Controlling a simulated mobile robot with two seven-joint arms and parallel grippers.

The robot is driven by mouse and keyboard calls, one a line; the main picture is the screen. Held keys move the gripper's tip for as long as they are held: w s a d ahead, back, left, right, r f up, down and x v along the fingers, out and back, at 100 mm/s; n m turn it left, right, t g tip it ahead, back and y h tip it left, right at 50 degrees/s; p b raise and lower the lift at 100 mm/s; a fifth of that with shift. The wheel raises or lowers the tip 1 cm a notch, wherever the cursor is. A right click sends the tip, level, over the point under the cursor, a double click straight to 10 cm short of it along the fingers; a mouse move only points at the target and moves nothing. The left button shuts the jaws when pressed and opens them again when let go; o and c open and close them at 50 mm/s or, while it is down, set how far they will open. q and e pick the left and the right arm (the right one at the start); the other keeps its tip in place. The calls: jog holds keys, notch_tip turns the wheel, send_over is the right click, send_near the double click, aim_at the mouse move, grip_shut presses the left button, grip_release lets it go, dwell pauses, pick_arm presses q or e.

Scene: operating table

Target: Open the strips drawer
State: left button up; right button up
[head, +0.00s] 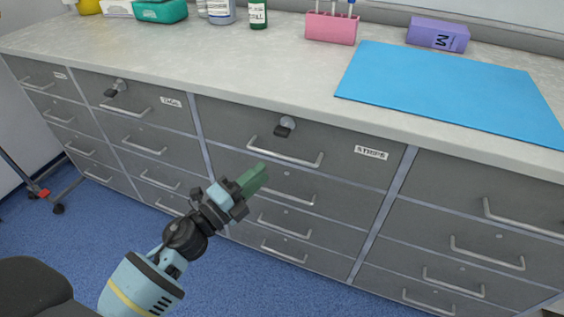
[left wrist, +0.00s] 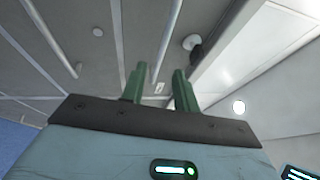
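The strips drawer (head: 335,150) is a grey top drawer under the counter, with a white "STRIPS" label (head: 371,152). It sits flush with its neighbours. Its silver bar handle (head: 285,155) is free, and a lock with a dark key (head: 284,129) is above it. In the left wrist view the handle (left wrist: 167,42) runs up from between the fingertips, with the key (left wrist: 195,54) to the right. My left gripper (head: 262,178) has green fingers, apart and empty in the left wrist view (left wrist: 159,76). It is just in front of and below the handle. My right gripper is out of view.
More grey drawers with bar handles are below and on both sides; another key (head: 115,89) is in a lock at the left. On the counter are a blue mat (head: 450,90), a pink rack (head: 331,28) and a purple box (head: 437,34).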

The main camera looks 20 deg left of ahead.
aim_at(281, 156)
pick_arm(q)
jog(key=shift+x, duration=3.95)
grip_shut()
